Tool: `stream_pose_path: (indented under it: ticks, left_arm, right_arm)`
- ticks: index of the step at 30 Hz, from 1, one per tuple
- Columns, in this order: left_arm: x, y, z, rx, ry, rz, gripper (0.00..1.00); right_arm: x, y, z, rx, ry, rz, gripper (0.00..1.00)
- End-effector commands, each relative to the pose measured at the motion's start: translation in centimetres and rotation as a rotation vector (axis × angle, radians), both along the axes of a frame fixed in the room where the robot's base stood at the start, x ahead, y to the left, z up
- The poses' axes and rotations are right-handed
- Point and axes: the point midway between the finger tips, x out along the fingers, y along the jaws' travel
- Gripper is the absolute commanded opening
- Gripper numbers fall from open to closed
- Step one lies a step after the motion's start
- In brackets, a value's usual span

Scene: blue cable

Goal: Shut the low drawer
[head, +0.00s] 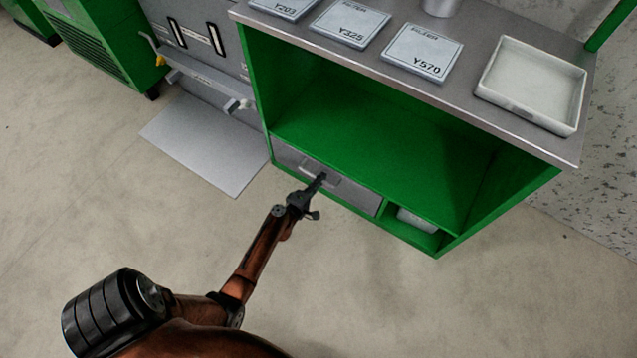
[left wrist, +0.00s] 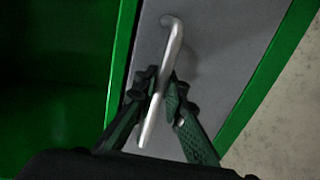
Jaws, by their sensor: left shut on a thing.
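The low drawer (head: 356,196) has a grey front at the bottom of the green cabinet (head: 300,92). In the head view its front looks about level with the green frame, and I see no open drawer interior. Its metal bar handle (head: 334,182) also shows in the left wrist view (left wrist: 175,35). My left gripper (head: 319,180) is at the handle. In the left wrist view its two dark green fingers (left wrist: 163,82) are on either side of the bar and shut on it. My right gripper is in neither view.
A small open compartment with a pale item (head: 417,220) is right of the drawer. The cabinet top holds several labelled plates (head: 421,52) and a white tray (head: 530,84). A grey floor plate (head: 207,143) lies left of the cabinet. The floor in front is clear.

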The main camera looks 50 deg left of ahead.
Motion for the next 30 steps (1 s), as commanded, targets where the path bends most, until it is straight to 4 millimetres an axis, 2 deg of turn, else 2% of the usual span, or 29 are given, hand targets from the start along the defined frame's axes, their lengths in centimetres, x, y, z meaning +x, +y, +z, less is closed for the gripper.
stream_pose_path:
  ticks: [1,5,6,13,23,30]
  left_arm:
    - [0.0,0.5,0.1,0.005,-0.001,0.008,0.0]
    - [0.0,0.6,0.2,0.006,-0.002,0.009,0.0]
    - [0.0,0.6,0.2,0.006,-0.002,0.009,0.12]
    - [0.1,0.4,0.2,0.004,-0.002,0.005,0.26]
    - [-0.5,0.1,0.2,0.005,0.0,0.003,0.26]
    - [-4.0,-0.7,0.9,0.004,0.0,0.005,0.26]
  right_arm:
    - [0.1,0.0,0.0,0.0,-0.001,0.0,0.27]
    - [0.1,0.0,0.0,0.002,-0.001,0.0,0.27]
    - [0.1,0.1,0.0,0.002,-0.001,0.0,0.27]
    - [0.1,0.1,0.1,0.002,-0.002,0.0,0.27]
    - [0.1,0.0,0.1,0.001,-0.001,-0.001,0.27]
    - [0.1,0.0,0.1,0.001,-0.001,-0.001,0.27]
